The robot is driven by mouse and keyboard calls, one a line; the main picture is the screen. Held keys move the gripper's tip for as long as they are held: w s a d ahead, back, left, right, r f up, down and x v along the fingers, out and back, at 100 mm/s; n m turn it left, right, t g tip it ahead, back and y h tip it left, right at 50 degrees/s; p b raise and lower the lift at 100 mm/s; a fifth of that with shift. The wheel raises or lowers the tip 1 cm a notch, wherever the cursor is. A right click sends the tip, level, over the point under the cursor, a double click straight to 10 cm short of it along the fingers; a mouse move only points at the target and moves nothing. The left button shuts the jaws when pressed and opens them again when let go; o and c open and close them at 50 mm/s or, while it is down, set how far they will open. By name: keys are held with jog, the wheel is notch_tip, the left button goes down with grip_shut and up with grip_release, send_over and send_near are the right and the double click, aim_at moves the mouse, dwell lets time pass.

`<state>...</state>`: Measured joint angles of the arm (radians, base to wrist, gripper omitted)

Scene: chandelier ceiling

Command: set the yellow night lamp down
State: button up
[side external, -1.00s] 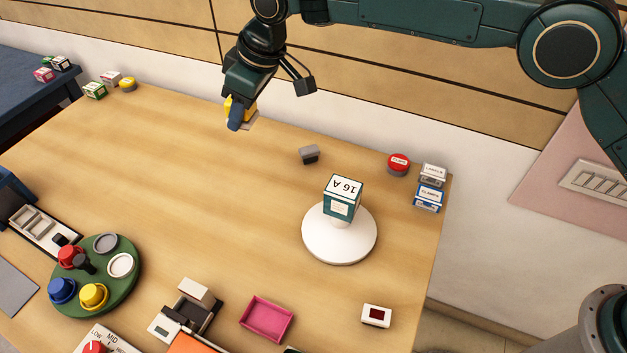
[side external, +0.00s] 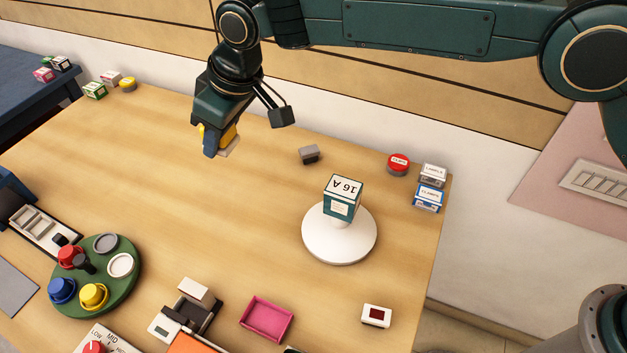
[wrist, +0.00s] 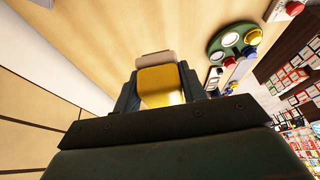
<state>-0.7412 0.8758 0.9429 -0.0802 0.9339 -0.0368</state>
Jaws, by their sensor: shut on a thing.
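The yellow night lamp (side external: 229,136) is in my gripper (side external: 216,143), with a pale block-like part at its lower end. My gripper is shut on it, above the back left part of the wooden table (side external: 150,200). In the wrist view the yellow lamp (wrist: 160,82) sits between the two fingers (wrist: 158,90), its pale end (wrist: 155,58) pointing away from me toward the bare wood. Whether the lamp touches the table I cannot tell. The fingers hide part of its sides.
A white round stand (side external: 338,238) holds a "16 A" box (side external: 342,195). A small grey block (side external: 309,154) lies right of my gripper. A green round tray (side external: 120,285) with coloured knobs is front left, and a pink tray (side external: 266,319) is in front. The table's left middle is clear.

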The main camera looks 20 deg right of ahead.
send_over(227, 246)
jog(key=s+d, duration=0.1)
jog(key=shift+m, duration=0.4)
notch_tip(227, 246, down, 16)
jog(key=shift+r, duration=0.25)
jog(key=shift+f, duration=0.1)
jog(key=shift+f, duration=2.05)
jog(key=o, duration=1)
jog(key=shift+f, duration=0.15)
jog(key=shift+v, duration=6.15)
